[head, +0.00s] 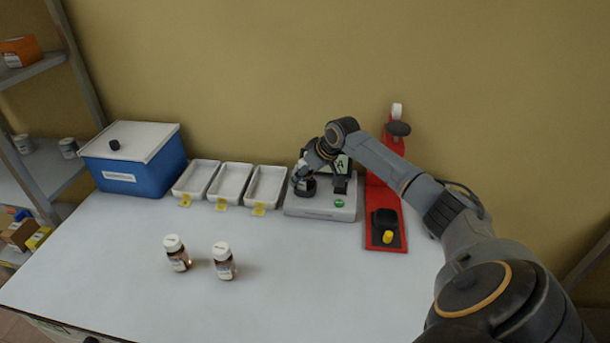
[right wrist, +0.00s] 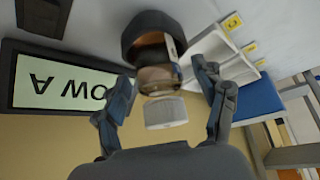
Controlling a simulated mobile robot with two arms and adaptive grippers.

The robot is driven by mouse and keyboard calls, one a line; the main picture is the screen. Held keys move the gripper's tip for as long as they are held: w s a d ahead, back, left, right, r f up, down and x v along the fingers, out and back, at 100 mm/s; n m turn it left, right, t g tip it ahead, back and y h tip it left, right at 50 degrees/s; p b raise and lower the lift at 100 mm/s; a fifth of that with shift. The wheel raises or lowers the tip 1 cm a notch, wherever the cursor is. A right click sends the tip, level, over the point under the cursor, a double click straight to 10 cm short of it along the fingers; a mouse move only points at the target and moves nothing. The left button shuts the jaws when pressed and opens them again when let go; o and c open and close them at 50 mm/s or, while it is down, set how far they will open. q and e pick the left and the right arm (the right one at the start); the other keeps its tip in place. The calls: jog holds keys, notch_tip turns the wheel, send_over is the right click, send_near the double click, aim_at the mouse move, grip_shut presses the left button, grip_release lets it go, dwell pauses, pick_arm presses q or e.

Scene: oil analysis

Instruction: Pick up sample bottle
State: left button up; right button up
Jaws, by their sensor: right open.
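A sample bottle (right wrist: 163,108) with a white cap and brown glass sits in the round black holder (right wrist: 147,32) of the analyzer in the right wrist view. The white analyzer (head: 320,209) stands at the back of the table in the head view. My right gripper (head: 303,177) is over the holder and mostly hides the bottle there. In the right wrist view my right gripper (right wrist: 163,82) is open, with one finger on each side of the bottle. Two more brown bottles with white caps, a left one (head: 178,255) and a right one (head: 224,263), stand upright on the table. My left gripper is out of view.
Three white trays with yellow tags, the middle one (head: 231,184) among them, stand left of the analyzer. A blue box (head: 140,178) with a white lid is farther left. A red stand (head: 373,225) is to the right. The table's front is clear around the two bottles.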

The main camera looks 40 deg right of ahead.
jog(key=shift+c, duration=0.4)
jog(key=c, duration=1.4)
jog(key=shift+o, duration=0.2)
jog(key=shift+r, duration=0.1)
